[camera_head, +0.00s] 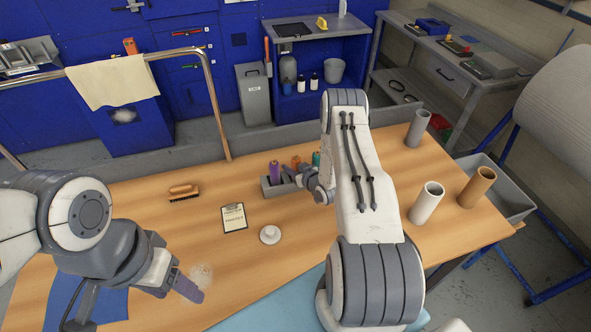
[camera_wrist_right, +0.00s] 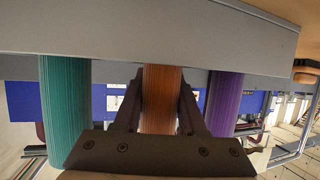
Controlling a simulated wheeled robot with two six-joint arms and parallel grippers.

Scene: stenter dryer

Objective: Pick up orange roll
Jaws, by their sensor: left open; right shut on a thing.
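The orange roll (camera_wrist_right: 160,98) stands between a teal roll (camera_wrist_right: 64,105) and a purple roll (camera_wrist_right: 224,103) in the right wrist view. My right gripper (camera_wrist_right: 160,105) has its fingers on both sides of the orange roll and is shut on it. In the head view the orange roll (camera_head: 296,162) is partly hidden by my right gripper (camera_head: 306,178). It is at the grey holder (camera_head: 271,188), beside the purple roll (camera_head: 275,171); I cannot tell whether it is lifted. My left gripper (camera_head: 188,285) is open and empty above the table's left front.
A clipboard (camera_head: 233,218), a white round object (camera_head: 270,234) and a brush (camera_head: 184,192) lie on the wooden table. A white tube (camera_head: 426,203), a brown tube (camera_head: 477,187) and a grey tube (camera_head: 417,128) stand at the right. A metal rail (camera_head: 214,100) rises behind the table.

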